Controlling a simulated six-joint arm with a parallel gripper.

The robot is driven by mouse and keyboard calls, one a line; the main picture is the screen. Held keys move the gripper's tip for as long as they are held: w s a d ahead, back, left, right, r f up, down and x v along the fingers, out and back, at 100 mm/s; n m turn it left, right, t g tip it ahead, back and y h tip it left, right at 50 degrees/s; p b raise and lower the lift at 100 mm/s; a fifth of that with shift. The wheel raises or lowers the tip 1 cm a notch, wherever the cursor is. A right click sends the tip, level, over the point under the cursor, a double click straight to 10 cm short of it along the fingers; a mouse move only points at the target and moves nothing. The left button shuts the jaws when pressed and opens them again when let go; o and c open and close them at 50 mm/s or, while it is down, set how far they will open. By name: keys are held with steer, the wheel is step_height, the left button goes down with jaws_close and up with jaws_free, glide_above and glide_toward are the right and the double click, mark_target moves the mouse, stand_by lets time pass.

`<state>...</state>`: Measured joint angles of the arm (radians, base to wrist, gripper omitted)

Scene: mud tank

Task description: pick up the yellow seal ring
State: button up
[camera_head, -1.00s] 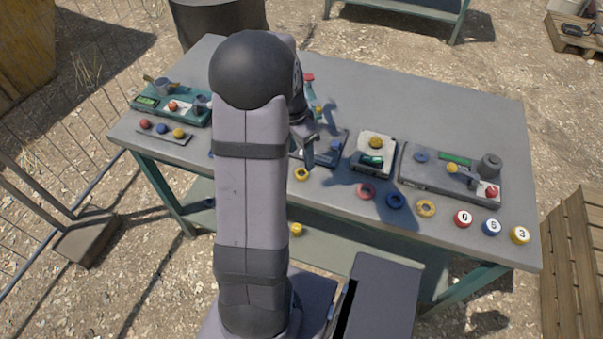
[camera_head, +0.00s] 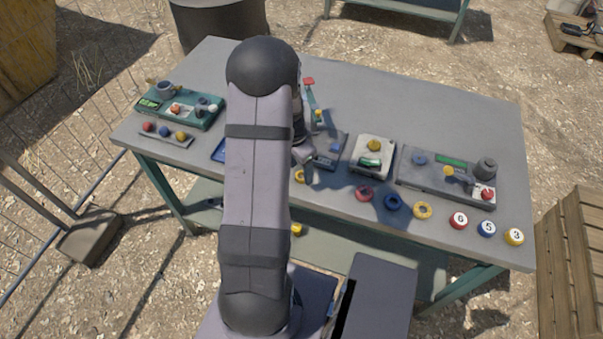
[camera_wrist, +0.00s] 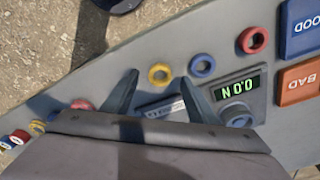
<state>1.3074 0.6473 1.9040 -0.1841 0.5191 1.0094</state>
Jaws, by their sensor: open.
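A yellow ring (camera_wrist: 159,75) lies near the table's front edge, framed between my open fingertips in the wrist view. In the head view this ring (camera_head: 299,176) is partly hidden by my arm and gripper. My gripper (camera_wrist: 158,82) is open and empty, just above the tabletop by this ring; I cannot tell the exact height. A second yellow ring (camera_head: 422,210) lies farther right on the table, beside a blue ring (camera_head: 393,201) and a red ring (camera_head: 364,193). It shows at the far left of the wrist view (camera_wrist: 37,126).
In the wrist view, a blue ring (camera_wrist: 202,65) and a red ring (camera_wrist: 252,40) lie right of the near yellow one. A device with a green display (camera_wrist: 239,87) and blue and red labelled trays (camera_wrist: 296,82) are close by. Numbered caps (camera_head: 486,228) line the right front edge.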

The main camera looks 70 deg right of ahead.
steer(key=shift+s+d+f, duration=0.1)
steer(key=shift+f, duration=0.7)
steer(key=shift+c, duration=0.7)
steer(key=c, duration=1)
